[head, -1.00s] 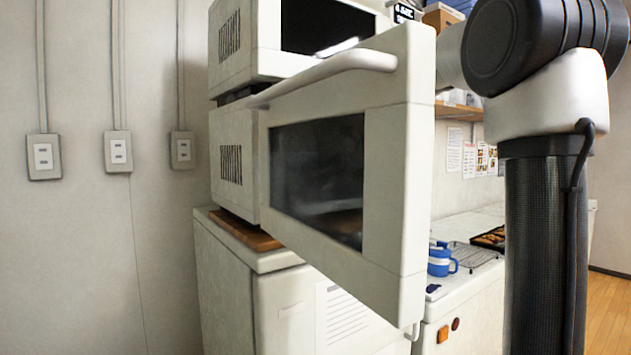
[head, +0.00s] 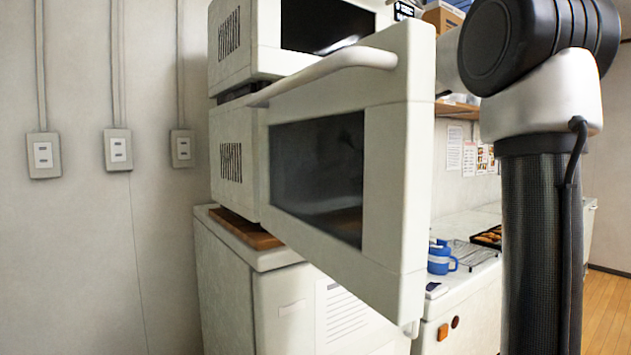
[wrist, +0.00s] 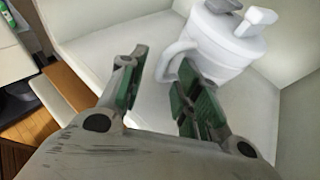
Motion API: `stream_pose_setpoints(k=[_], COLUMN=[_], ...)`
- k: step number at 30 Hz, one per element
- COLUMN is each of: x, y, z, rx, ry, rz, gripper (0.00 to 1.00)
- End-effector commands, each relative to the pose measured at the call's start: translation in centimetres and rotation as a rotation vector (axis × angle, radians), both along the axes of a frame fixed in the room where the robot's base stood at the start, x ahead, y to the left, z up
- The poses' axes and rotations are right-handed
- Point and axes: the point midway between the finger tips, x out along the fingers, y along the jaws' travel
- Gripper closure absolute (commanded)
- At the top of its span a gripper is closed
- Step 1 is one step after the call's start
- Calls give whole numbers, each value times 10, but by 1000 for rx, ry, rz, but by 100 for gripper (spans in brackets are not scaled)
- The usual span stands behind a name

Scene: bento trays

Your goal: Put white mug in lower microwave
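The lower microwave (head: 236,195) stands with its door (head: 392,190) swung open toward me, which hides its inside in the head view. In the wrist view, the white mug (wrist: 222,50), with a lid and a grey-white piece on top, stands on a pale floor between pale walls, apparently inside the microwave. My gripper (wrist: 162,75) is open, its green-padded fingers apart. The mug's handle (wrist: 172,62) is just beyond the fingertips and near the right finger. I cannot tell whether they touch. My gripper is hidden in the head view.
An upper microwave (head: 240,45) sits above the lower one. A wooden board (head: 245,230) lies under the lower one, on a white cabinet (head: 225,270). To the right, a counter holds a blue mug (head: 440,262), a wire rack (head: 472,256) and a dark food tray (head: 487,240).

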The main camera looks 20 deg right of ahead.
Motion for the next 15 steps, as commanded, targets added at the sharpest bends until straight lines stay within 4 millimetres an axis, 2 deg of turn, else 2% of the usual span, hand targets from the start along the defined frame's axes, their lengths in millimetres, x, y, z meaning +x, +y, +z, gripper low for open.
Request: stream_pose_setpoints(k=[5, 15], x=[-3, -46], y=[-4, -57], z=[8, 35], rx=[-1, -1], ry=[-3, -2], rz=[-1, -5], gripper=[67, 67])
